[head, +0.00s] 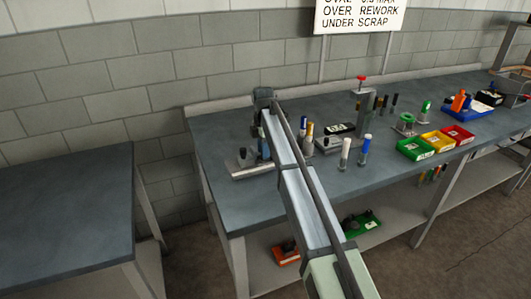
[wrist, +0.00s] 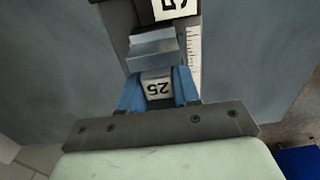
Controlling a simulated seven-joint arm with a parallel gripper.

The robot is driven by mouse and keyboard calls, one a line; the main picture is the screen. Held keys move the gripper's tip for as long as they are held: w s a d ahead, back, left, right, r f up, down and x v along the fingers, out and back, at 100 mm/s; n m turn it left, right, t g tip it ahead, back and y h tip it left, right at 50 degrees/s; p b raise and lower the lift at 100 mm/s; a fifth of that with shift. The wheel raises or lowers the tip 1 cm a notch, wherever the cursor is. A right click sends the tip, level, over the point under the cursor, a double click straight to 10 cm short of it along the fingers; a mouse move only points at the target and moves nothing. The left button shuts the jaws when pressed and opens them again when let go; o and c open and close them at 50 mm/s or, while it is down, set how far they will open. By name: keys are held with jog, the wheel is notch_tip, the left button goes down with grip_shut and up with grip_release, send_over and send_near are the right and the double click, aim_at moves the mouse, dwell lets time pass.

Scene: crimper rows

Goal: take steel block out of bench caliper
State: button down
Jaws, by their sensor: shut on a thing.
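The bench caliper (head: 252,172) stands at the left end of the workbench, with a pale flat base. In the wrist view the caliper's scale (wrist: 194,62) runs beside a grey metal part (wrist: 153,48). My gripper (head: 262,150) is over the caliper, largely hidden by my arm in the head view. I cannot tell whether the block still touches the caliper jaws.
Upright markers (head: 303,132) and other gauges stand right of the caliper. Green (head: 416,149), yellow (head: 437,142) and red bins (head: 458,135) line the front edge farther right. A sign (head: 360,16) rises behind the bench. Another table (head: 65,205) stands at left.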

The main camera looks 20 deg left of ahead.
jog(key=shift+s+a, duration=0.35)
jog(key=shift+a, duration=0.05)
dwell(0.8)
jog(key=shift+r, duration=0.15)
notch_tip(320, 180, up, 8)
dwell(1.2)
